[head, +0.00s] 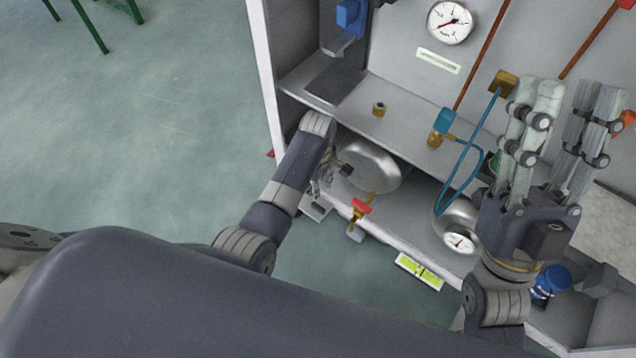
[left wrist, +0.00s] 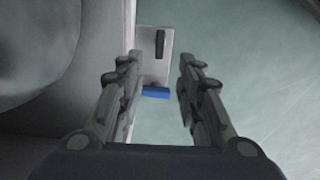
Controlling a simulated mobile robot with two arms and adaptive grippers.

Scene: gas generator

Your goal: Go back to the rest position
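My right gripper (head: 570,100) points up in the head view, with its two fingers spread apart and nothing between them. It is in front of the right part of the gas generator cabinet (head: 400,60). My left arm reaches to the lower shelf's left end, and the left gripper (head: 325,180) is small and partly hidden there, near a silver tank (head: 370,166). In the left wrist view, the left gripper (left wrist: 161,62) has its fingers apart. A blue bar (left wrist: 156,92) and a light plate with a dark slot (left wrist: 153,62) show beyond the gap between them.
A red-handled valve (head: 360,208) sits at the lower shelf's front edge. A gauge (head: 459,242) and a blue hose (head: 463,170) are left of my right gripper. A blue knob (head: 552,280) is below it. Open floor (head: 170,130) lies left of the cabinet.

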